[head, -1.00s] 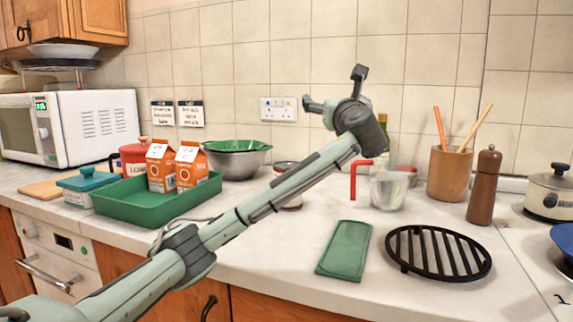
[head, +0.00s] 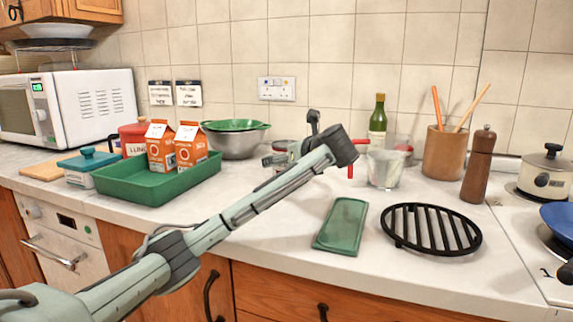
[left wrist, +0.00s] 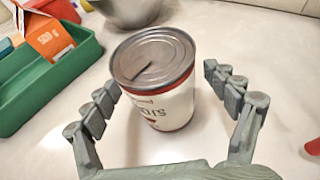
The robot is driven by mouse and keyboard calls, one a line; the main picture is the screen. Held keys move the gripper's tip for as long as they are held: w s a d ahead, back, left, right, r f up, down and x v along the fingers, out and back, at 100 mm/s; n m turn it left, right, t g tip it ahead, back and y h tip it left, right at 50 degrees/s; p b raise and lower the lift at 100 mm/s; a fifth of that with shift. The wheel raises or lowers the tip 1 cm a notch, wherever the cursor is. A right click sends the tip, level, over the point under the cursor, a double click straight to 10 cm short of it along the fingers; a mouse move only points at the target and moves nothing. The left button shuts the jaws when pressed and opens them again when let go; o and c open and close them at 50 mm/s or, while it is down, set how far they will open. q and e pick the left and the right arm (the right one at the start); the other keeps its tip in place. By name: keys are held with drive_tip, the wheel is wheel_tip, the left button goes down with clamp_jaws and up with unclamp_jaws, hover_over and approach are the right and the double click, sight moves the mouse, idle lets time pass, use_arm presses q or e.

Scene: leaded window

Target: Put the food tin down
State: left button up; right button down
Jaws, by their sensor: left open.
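The food tin (left wrist: 160,105), with a grey metal lid and a white and red label, stands upright on the worktop in the left wrist view. In the head view it (head: 281,147) is partly hidden behind my left arm and gripper. My left gripper (head: 291,138) is open and low over the worktop at the tin. In the left wrist view its fingers (left wrist: 161,80) are spread to either side of the tin, with a visible gap at each side. My right gripper is not in view.
A green tray (head: 150,186) with orange cartons (head: 188,148) is at the left. A steel bowl (head: 236,145) stands behind the tin. A glass jug (head: 384,170) with a red handle is to its right. A green slab (head: 341,226) and black trivet (head: 431,231) lie in front.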

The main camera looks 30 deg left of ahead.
use_arm(q)
drive_tip(key=shift+w+a+f, duration=0.15)
drive_tip(key=shift+a, duration=0.1)
drive_tip(key=shift+c, duration=0.6)
drive_tip(key=c, duration=1.7)
drive_tip(key=shift+r, duration=0.2)
